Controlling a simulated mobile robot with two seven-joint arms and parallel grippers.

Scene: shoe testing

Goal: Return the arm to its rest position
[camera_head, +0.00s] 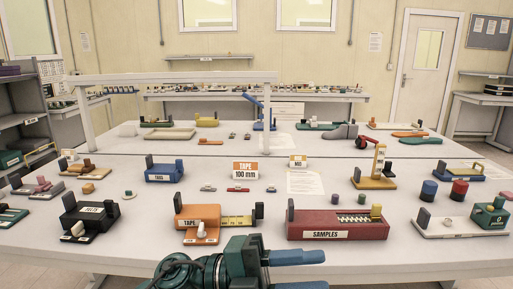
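My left gripper (302,271) is at the bottom edge of the head view, in front of the table's near edge. Its teal and dark arm comes in from the lower left, and its two blue fingers point right. The fingers are apart with nothing between them. The lower finger is partly cut off by the picture's edge. My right gripper is not in view.
The white table (260,215) lies just beyond my gripper. Near its front stand a dark red samples box (335,226), an orange tape holder (199,216) and a black holder (90,218). A grey shelf (22,115) stands at the left.

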